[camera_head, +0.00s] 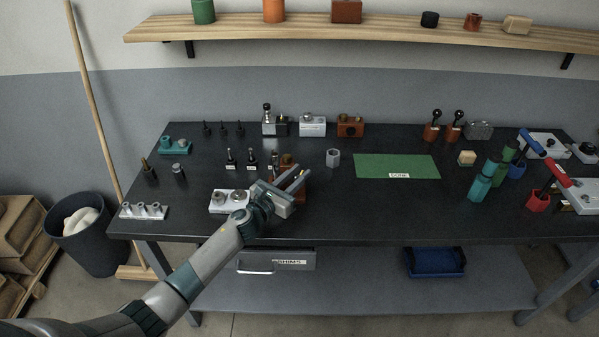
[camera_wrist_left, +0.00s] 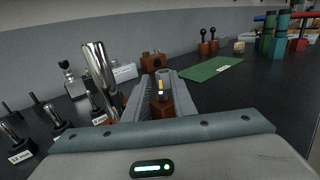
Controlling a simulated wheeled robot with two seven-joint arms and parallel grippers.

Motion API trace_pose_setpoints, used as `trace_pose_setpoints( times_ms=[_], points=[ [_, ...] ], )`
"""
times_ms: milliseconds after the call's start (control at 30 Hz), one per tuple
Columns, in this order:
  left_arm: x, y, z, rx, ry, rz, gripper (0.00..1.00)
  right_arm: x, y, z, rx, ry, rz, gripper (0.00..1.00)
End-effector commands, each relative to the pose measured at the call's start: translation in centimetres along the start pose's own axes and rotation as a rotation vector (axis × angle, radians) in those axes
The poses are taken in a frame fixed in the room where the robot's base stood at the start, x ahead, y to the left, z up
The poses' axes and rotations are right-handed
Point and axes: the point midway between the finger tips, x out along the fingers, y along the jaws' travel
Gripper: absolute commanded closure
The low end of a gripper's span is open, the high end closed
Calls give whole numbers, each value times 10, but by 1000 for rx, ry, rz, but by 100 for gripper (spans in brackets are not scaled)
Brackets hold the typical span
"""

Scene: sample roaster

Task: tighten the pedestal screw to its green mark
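A brown-orange block (camera_head: 303,188), which looks like the pedestal, stands near the front left of the dark bench, partly hidden by my left gripper (camera_head: 298,181). In the left wrist view the block (camera_wrist_left: 164,107) shows between the fingers, with a small upright screw-like part with a yellow band (camera_wrist_left: 160,84) on top. My left gripper (camera_wrist_left: 163,84) is open, with its fingers on both sides of this part and gaps visible. Whether the fingers touch the block, I cannot tell. No green mark can be made out on the screw. My right gripper is not in view.
A silver-white fixture (camera_head: 222,201) lies just left of the gripper. A shiny metal cylinder (camera_wrist_left: 98,66) rises close left of the fingers. Small labelled tools (camera_head: 231,160) and a grey hexagonal piece (camera_head: 333,158) stand behind. A green mat (camera_head: 397,165) lies right, with clear bench before it.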

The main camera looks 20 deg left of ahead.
Motion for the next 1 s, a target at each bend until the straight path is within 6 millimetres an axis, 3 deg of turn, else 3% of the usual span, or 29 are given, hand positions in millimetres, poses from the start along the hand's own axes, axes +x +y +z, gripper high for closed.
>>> trace_pose_setpoints(
  times_ms=[433,533,767,1000],
  points=[
    [7,-1,0,0,0,-1,76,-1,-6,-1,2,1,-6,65],
    [7,-1,0,0,0,-1,100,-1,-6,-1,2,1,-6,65],
    [7,0,0,1,-1,-5,100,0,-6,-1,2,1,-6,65],
    [8,1,-2,7,-5,-98,100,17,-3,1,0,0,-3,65]
  ],
)
